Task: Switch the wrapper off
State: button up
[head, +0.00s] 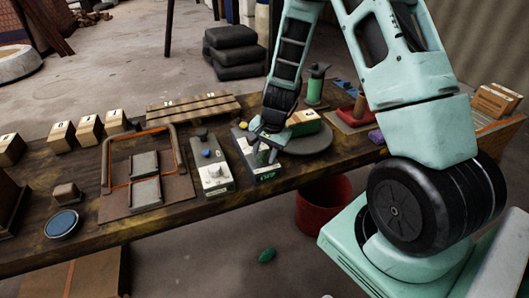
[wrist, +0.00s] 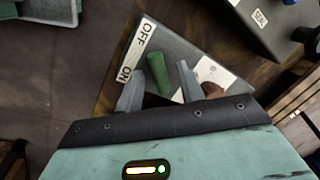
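A green lever (wrist: 158,74) stands beside the strip, between the two spread fingers of my gripper (wrist: 160,71). Gaps show on both sides of the lever. I cannot tell which way it is thrown. A round grey turntable (head: 318,143) carrying a carton (head: 303,123) is right of the box.
A second control box (head: 211,176) stands close on the left, with a hinged orange-framed device (head: 145,176) beyond it. Several numbered boxes (head: 90,130) line the table's back left. A green bottle-like object (head: 316,86) is behind the turntable. A red bin (head: 322,205) is on the floor.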

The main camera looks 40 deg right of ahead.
jog(key=s+d+r+p, duration=0.1)
jog(key=s+r+p, duration=0.1)
jog(key=r, duration=1.5)
jog(key=shift+s+d+p, duration=0.3)
jog(key=shift+s, duration=0.25)
jog(key=s+a+r+n, duration=0.1)
jog(key=s+a+n, duration=0.25)
jog(key=a, duration=0.35)
jog(key=s+a+r+n+g+y, duration=0.1)
jog(key=s+a+n, duration=0.25)
jog(key=a, duration=0.25)
jog(key=s+a+r+n, duration=0.2)
jog(key=a+n, duration=0.2)
jog(key=a, duration=0.3)
jog(key=s+a+r+n+g+h, duration=0.1)
jog(key=s+a+n, duration=0.5)
jog(key=s+n, duration=0.3)
jog(key=s, duration=0.3)
jog(key=shift+s, duration=0.15)
